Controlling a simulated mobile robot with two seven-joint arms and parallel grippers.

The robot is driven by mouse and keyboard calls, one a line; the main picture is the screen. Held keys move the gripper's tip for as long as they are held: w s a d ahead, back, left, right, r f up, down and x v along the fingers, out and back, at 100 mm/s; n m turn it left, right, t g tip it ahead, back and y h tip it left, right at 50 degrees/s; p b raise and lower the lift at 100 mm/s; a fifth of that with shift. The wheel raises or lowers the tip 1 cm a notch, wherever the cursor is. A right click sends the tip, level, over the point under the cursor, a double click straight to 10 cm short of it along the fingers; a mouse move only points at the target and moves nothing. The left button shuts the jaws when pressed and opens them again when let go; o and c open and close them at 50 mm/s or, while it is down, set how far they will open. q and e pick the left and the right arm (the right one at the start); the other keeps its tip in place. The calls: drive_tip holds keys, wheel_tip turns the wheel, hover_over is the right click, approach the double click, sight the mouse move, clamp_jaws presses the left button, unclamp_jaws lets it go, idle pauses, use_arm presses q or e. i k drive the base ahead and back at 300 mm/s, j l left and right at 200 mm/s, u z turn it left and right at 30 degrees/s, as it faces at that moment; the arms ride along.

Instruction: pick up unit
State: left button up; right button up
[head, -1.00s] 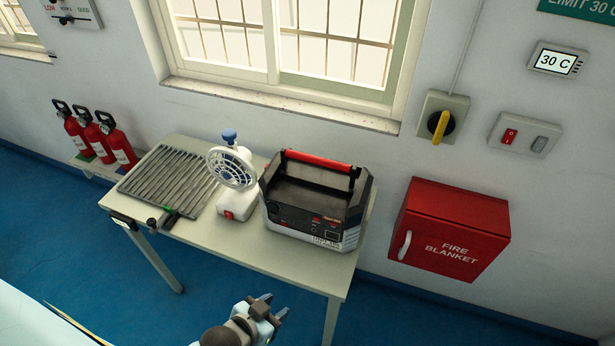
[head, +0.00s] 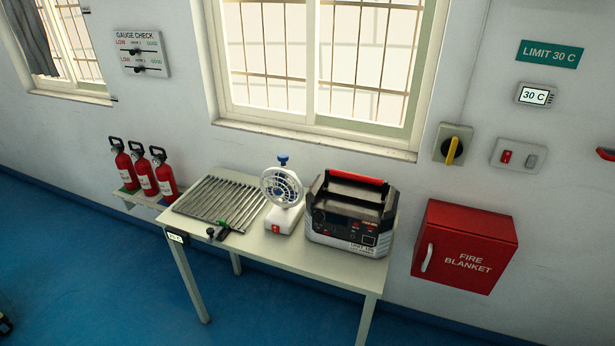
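The unit (head: 349,216) is a black and grey box with a red top handle and a label on its lower front that starts with "UNIT". It stands upright at the right end of the cream table (head: 310,262). Its front panel has red markings and sockets and faces me. Nothing touches its handle. Neither of my grippers shows in the head view now.
A white fan (head: 283,191) stands just left of the unit, beside a slatted metal rack (head: 222,203) with a small dark and green tool. Red extinguishers (head: 143,172) stand on a low shelf. A red fire blanket box (head: 465,247) hangs at right. Blue floor is clear in front.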

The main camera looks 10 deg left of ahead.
sight(331, 213)
drive_tip(key=i+l+u, duration=0.1)
drive_tip(key=u, duration=1.5)
drive_tip(key=l, duration=3.45)
drive_tip(key=j+z, duration=0.15)
drive_tip(key=j, duration=0.85)
drive_tip(key=j+z, duration=0.2)
drive_tip(key=j, duration=0.3)
drive_tip(key=k+j+z, duration=0.2)
drive_tip(key=j, duration=0.35)
drive_tip(key=i+j+z, duration=0.2)
drive_tip(key=j, duration=0.35)
drive_tip(key=j+z, duration=0.2)
drive_tip(key=j, duration=0.3)
drive_tip(key=k, duration=0.05)
